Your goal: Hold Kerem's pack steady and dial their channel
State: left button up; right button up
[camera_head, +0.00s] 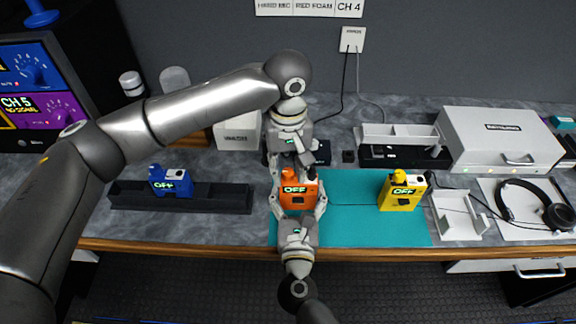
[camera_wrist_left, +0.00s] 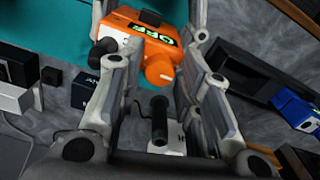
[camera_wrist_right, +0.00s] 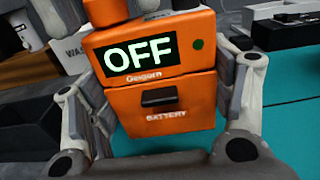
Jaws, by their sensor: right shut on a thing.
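An orange pack (camera_head: 299,192) stands upright on the teal mat (camera_head: 345,220), its screen reading OFF. In the right wrist view, its front (camera_wrist_right: 150,75) shows OFF, a dark green dot and a BATTERY door. Small lettering under the screen is unclear; I cannot read Kerem's name. My right gripper (camera_head: 298,208) is shut on the orange pack from the front, one finger at each side. My left gripper (camera_head: 289,165) comes from behind and above. In the left wrist view its fingers are apart, with the pack's orange knob (camera_wrist_left: 160,68) near the gap; contact is unclear.
A blue pack (camera_head: 170,182) is at the black tray (camera_head: 228,197) on the left. A yellow pack (camera_head: 402,191) stands on the mat's right; both read OFF. A wall sign (camera_head: 308,8) includes RED FOAM and CH 4. Headphones (camera_head: 507,205) and a white case (camera_head: 500,135) are right.

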pick_arm(q)
jog(key=shift+c, duration=0.3)
grip_shut()
jog(key=m, duration=0.8)
jog(key=shift+m, duration=0.3)
jog(key=m, duration=0.4)
jog(key=shift+r+m, duration=0.1)
jog(key=shift+m, duration=2.4)
